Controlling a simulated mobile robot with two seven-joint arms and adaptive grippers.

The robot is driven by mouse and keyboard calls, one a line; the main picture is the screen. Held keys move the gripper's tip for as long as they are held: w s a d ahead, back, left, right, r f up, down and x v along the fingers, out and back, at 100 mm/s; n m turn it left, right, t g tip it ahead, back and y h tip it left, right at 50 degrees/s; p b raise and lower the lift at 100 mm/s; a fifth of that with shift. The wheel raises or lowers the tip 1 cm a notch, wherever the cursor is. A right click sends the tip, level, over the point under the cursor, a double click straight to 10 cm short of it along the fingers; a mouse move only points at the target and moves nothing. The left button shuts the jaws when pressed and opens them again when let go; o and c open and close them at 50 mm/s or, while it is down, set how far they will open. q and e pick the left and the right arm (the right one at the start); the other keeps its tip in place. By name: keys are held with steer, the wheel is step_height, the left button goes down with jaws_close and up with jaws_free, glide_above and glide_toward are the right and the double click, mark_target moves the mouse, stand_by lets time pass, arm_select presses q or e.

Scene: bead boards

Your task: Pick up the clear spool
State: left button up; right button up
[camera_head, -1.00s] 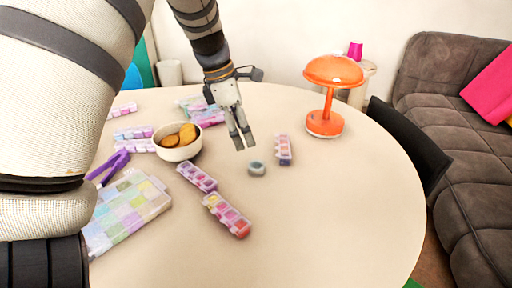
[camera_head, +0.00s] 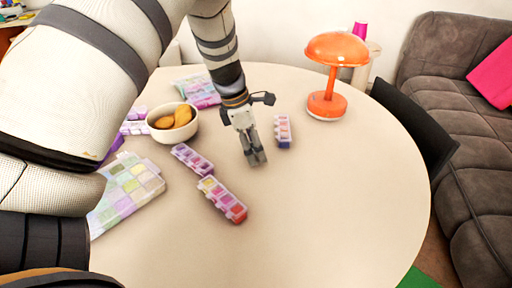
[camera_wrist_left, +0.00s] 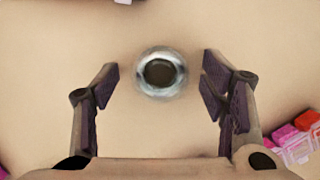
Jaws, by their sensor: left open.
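The clear spool (camera_wrist_left: 160,73) is round with a dark centre and a shiny clear rim. In the left wrist view it sits on the table, between and slightly ahead of the two fingers, touching neither. My left gripper (camera_wrist_left: 158,85) is open and empty, its dark pads on either side of the spool. In the head view my left gripper (camera_head: 256,160) points down over the table and hides the spool. My right gripper is not in view.
Bead boxes lie left (camera_head: 192,159), front-left (camera_head: 222,199) and right (camera_head: 283,131) of the gripper. A bowl (camera_head: 156,134) of brown food and a large bead case (camera_head: 146,192) are farther left. An orange lamp (camera_head: 327,105) stands at the back right. The front of the table is clear.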

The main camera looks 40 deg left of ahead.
arm_select(q)
steer(key=shift+r, duration=0.15)
steer(key=c, duration=1)
